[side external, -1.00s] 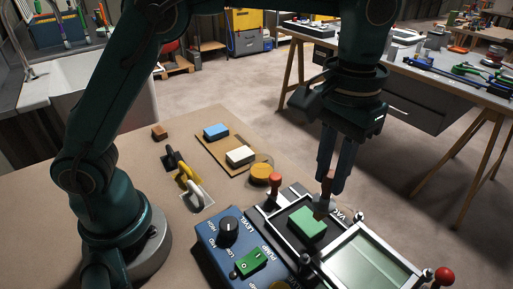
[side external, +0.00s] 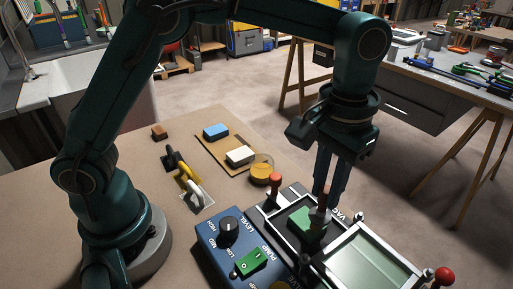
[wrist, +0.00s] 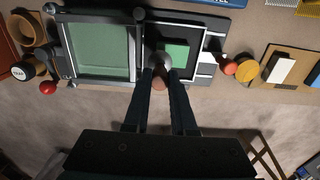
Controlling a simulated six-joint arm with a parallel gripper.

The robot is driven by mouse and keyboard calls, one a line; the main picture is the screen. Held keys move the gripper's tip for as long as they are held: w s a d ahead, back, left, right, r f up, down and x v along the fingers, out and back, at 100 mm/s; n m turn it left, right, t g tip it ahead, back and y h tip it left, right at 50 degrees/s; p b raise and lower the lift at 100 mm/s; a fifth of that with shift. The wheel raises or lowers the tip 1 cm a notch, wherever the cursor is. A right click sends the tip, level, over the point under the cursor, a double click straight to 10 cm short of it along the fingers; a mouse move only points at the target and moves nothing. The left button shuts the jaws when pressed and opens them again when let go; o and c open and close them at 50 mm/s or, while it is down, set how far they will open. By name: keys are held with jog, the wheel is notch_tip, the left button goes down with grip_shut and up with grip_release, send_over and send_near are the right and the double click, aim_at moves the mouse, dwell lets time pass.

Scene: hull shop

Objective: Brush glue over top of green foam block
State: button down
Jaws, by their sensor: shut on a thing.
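The green foam block (side external: 303,221) sits in the dark-framed bay of the vacuum fixture. It also shows in the wrist view (wrist: 177,53), partly covered by the brush. My gripper (side external: 324,198) is above the block's right side, fingers pointing down. It is shut on a brush (wrist: 159,83) with a brown handle and a pale metal collar. The brush's lower end is at the block's right part; whether its bristles touch the top is hard to tell. A clear jar with amber contents (side external: 261,170), which looks like the glue, stands behind the fixture.
The blue pump panel (side external: 219,259) with a knob and green switch is left of the block. A green-glass framed bay (side external: 365,262) lies right. A red-topped lever (side external: 275,180) stands close behind. Blue and white blocks lie on a board (side external: 213,154); trowels lie nearby.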

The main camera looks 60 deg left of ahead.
jog(key=shift+f, duration=0.3)
dwell(0.5)
jog(key=shift+a, duration=0.2)
jog(key=shift+a, duration=0.6)
jog(key=shift+a, duration=0.15)
jog(key=shift+a, duration=0.55)
jog(key=shift+a, duration=0.7)
jog(key=shift+d, duration=0.1)
jog(key=shift+d, duration=0.65)
